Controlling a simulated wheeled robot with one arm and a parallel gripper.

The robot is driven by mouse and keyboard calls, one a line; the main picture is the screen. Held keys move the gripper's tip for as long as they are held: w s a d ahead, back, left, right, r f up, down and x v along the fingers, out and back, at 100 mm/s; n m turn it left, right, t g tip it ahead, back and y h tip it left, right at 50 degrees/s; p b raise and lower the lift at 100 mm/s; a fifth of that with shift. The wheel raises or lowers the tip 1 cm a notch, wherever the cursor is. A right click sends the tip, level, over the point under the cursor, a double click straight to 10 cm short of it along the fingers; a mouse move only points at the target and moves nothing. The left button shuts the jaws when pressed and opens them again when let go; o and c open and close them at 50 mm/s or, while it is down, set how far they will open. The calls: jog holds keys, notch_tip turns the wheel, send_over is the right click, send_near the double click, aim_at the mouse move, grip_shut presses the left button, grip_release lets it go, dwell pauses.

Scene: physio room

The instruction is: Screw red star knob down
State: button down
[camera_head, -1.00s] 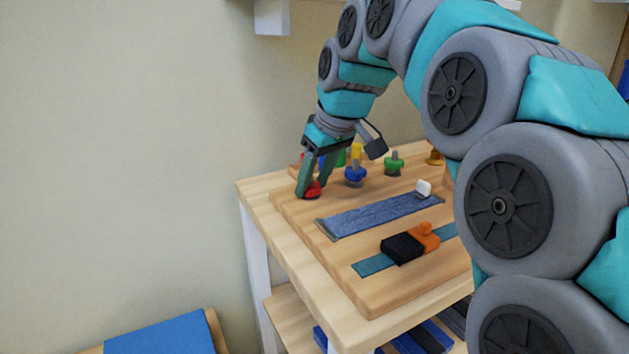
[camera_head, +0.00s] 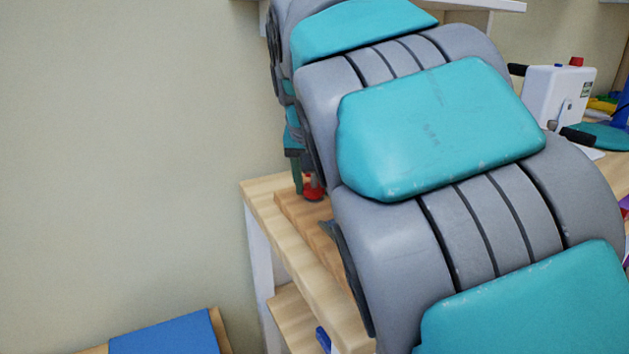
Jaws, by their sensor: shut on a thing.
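The red star knob (camera_head: 314,193) shows at the left end of the wooden board (camera_head: 290,207) on the table. My gripper (camera_head: 305,188) points down at it and is shut on it; one dark green finger shows at the knob's left side. The other finger is mostly hidden. My arm covers most of the board, so the rest of it and the other knobs are hidden. I cannot see the stud under the red knob.
The wooden table (camera_head: 262,190) has its left corner clear. A blue mat (camera_head: 165,335) lies low at the front left. A white device with a crank (camera_head: 558,95) stands at the back right. A plain wall is behind.

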jog(key=shift+r+m, duration=0.15)
jog(key=shift+m, duration=0.25)
jog(key=shift+c, duration=1.5)
grip_release()
jog(key=v, duration=0.7)
jog(key=shift+a+r, duration=0.15)
jog(key=shift+r, duration=0.15)
jog(key=shift+s, duration=0.15)
